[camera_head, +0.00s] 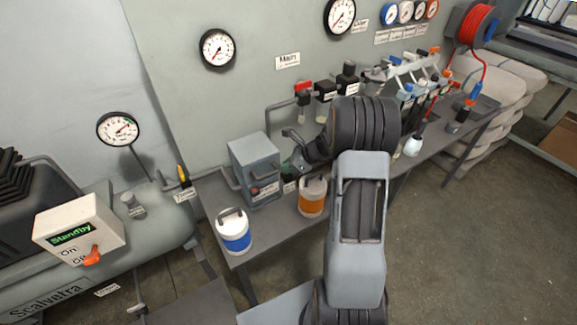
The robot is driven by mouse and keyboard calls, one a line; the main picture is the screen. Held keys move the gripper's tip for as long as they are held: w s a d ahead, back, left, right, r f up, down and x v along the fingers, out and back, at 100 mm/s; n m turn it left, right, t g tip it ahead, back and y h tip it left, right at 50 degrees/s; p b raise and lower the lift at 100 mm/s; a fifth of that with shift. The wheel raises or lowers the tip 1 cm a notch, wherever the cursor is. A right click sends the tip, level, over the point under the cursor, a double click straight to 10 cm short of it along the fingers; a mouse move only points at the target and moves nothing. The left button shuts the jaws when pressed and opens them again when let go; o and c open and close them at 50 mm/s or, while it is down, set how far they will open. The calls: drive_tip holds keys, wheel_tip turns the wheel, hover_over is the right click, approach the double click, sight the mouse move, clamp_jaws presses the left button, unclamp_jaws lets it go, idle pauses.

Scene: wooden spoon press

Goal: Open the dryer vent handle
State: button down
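A grey box unit (254,168) stands on the grey bench, with a small red part (255,191) and a dark label low on its front. I cannot tell for sure which part is the dryer vent handle, because the labels are too small to read. My gripper (294,152) is just right of the grey box, at the end of my arm. Its two fingers appear spread apart, with nothing visible between them. My arm hides part of the bench and wall behind it.
A white-and-blue canister (234,232) and an orange-and-white canister (312,197) stand on the bench front. Red and black valve handles (304,90) sit on the wall behind. A Standby switch box (80,231) is at left. Open floor (450,250) lies at right.

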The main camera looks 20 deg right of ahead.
idle(0.3)
drive_tip(key=n+g+p, duration=0.1)
drive_tip(key=n, duration=0.1)
drive_tip(key=n+g+y+p, duration=0.1)
drive_tip(key=n+g, duration=0.1)
drive_tip(key=shift+w+d+r+n+y, duration=0.1)
drive_tip(key=shift+w+n+y, duration=0.1)
drive_tip(key=shift+n+y, duration=0.1)
drive_tip(key=shift+n+g+p, duration=0.4)
drive_tip(key=shift+n+g, duration=1.3)
drive_tip(key=shift+n, duration=0.6)
drive_tip(key=c, duration=1.4)
unclamp_jaws()
drive_tip(key=v, duration=1.3)
drive_tip(key=shift+w+d, duration=0.3)
drive_tip(key=shift+d, duration=0.1)
